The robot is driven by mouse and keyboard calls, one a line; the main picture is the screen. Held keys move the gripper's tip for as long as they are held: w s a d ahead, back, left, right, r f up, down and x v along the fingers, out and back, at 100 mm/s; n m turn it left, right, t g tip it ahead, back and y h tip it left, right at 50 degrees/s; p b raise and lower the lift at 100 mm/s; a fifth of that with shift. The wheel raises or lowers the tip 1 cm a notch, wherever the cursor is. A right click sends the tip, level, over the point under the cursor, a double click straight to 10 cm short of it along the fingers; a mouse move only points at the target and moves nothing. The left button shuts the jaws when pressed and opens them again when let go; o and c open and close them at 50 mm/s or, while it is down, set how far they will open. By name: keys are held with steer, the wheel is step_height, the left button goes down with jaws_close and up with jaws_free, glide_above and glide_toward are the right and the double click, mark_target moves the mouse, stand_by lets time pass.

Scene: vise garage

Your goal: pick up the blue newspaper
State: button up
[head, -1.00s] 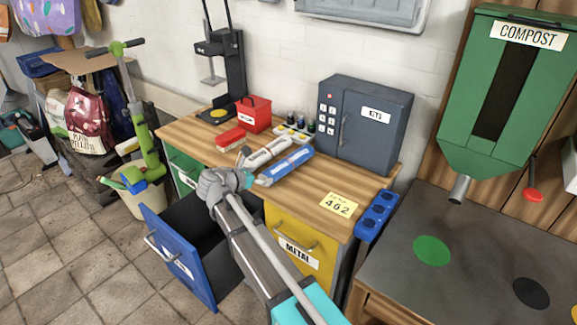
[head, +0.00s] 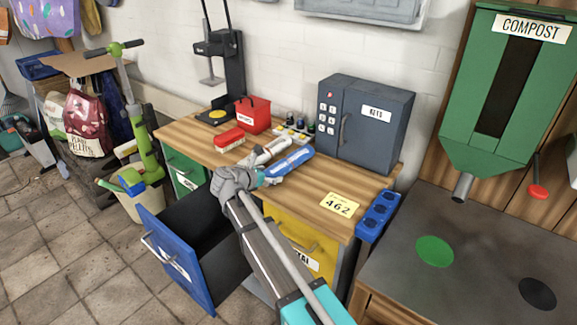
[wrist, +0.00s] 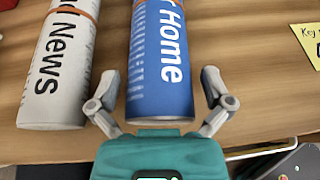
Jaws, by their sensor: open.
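The blue newspaper (head: 288,162) is a rolled cylinder lying on the wooden workbench. In the wrist view, the blue newspaper (wrist: 160,65) shows the word "Home" and an orange band at its far end. My gripper (wrist: 160,90) is open, with one finger on each side of the near end of the blue roll. I cannot tell whether the fingers touch it. In the head view, my gripper (head: 262,177) is at the near end of the roll and partly hidden by my arm.
A white newspaper roll (wrist: 60,70) lies close to the left of the blue one. A red box (head: 229,139) and a grey key safe (head: 365,125) stand on the workbench (head: 310,185). The blue drawer (head: 175,260) hangs open below. A yellow note (head: 339,204) lies right.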

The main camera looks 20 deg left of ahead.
steer(key=c, duration=1.1)
steer(key=shift+r, duration=0.2)
steer(key=shift+c, duration=0.2)
step_height(320, 180, up, 2)
steer(key=shift+r+p, duration=0.1)
steer(key=shift+p, duration=1.15)
steer(key=s+a+r+p, duration=0.5)
steer(key=s+r+p, duration=0.5)
steer(key=s, duration=0.3)
steer(key=shift+r, duration=0.2)
